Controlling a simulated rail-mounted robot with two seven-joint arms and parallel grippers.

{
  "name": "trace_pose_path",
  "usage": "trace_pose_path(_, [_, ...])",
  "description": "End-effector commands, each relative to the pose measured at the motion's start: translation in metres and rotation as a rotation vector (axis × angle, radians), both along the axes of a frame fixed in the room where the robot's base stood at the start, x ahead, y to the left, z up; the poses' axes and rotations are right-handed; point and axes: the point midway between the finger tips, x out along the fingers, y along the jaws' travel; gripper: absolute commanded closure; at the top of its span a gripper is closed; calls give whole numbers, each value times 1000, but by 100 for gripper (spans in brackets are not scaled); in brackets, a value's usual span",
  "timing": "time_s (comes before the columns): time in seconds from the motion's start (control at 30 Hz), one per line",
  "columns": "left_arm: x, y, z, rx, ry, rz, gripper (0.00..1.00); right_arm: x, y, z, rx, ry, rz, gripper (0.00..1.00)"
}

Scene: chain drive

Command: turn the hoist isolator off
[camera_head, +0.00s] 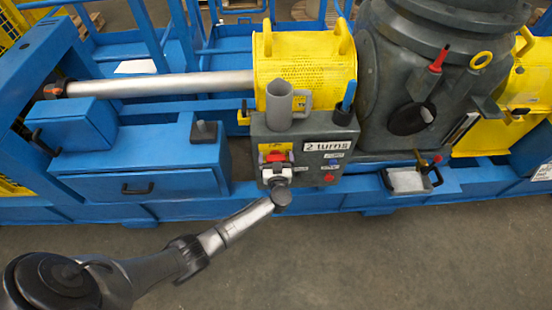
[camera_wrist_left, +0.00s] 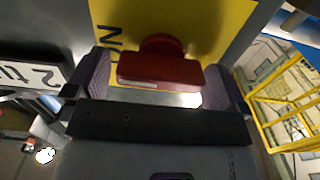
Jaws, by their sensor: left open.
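The hoist isolator is a red handle (camera_head: 274,156) on a yellow plate on the front of a grey control box (camera_head: 310,140). In the left wrist view, the red handle (camera_wrist_left: 158,70) lies crosswise, with black letters on the yellow plate (camera_wrist_left: 215,22) beside it. My left gripper (camera_head: 277,172) is in front of the isolator. In the left wrist view its fingers (camera_wrist_left: 157,82) are open, one beside each end of the handle. I cannot tell whether they touch it. My right gripper is out of view.
The box carries a "2 turns" label (camera_head: 328,145) and a red button (camera_head: 330,177). A grey cup-like holder (camera_head: 280,104) and a blue-handled tool (camera_head: 349,96) stand on top. A blue drawer bench (camera_head: 140,170) is to the left. The floor (camera_head: 400,260) in front is clear.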

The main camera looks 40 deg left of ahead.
Motion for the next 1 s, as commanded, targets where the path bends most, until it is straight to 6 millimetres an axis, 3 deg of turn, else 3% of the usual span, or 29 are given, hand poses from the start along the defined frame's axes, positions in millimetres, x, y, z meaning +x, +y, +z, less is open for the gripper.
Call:
trace_pose_path(0.2, [0,0,0,0,0,0,0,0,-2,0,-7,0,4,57])
trace_pose_path(0.7, [0,0,0,0,0,0,47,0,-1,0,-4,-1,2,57])
trace_pose_path(1.0, [-1,-1,1,-40,-34,0,47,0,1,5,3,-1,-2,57])
